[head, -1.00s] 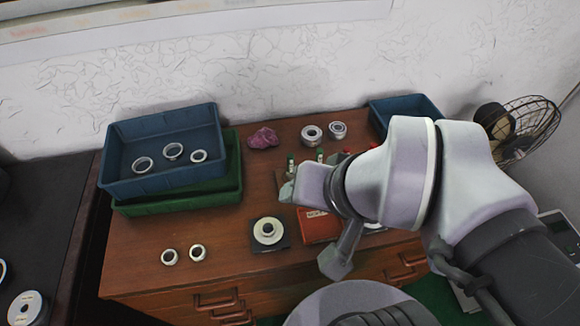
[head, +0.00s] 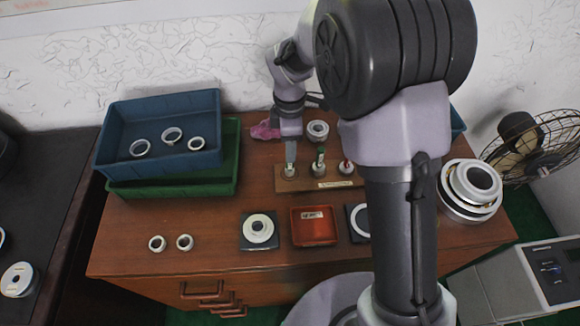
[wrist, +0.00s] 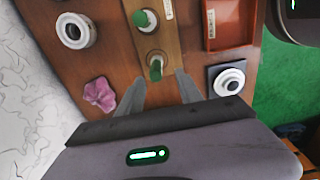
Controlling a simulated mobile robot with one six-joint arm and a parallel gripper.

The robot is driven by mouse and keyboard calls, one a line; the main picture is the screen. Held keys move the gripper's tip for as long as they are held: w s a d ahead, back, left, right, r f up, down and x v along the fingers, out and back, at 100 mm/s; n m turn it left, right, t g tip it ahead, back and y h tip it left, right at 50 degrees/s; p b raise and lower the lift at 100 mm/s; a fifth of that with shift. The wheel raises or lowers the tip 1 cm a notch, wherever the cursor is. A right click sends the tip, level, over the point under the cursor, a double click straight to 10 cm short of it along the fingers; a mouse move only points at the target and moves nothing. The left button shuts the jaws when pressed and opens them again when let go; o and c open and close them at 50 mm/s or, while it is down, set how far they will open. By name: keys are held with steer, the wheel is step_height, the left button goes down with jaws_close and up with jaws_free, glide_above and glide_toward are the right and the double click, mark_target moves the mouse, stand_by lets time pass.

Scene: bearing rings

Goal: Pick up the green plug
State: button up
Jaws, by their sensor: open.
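A wooden block (head: 300,185) with a label holds a row of plugs standing in pale round seats. One green plug (wrist: 155,72) is at the block's end, near and between the tips of my open gripper (wrist: 160,84). A second green plug (wrist: 143,18) stands further along the block and also shows in the head view (head: 320,158). A red-topped plug (head: 346,166) stands to its right. In the head view my gripper (head: 290,160) points down over the block's left end and mostly hides the plug there.
Blue and green trays (head: 160,104) are stacked at the left, with rings in the blue one. A pink cloth (head: 264,130) and a bearing ring (head: 318,130) lie behind the block. A red tray (head: 314,230) and a dark pad with a ring (head: 258,231) lie in front.

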step_height(320, 180, down, 4)
steer(key=shift+r+b, duration=0.25)
steer(key=shift+b, duration=0.3)
steer(key=f+b, duration=0.1)
steer(key=f, duration=0.2)
steer(key=f+b, duration=0.1)
steer(key=shift+w+f+b, duration=0.35)
steer(key=shift+w, duration=0.05)
steer(key=shift+r, duration=0.1)
steer(key=shift+c, duration=1.1)
jaws_close()
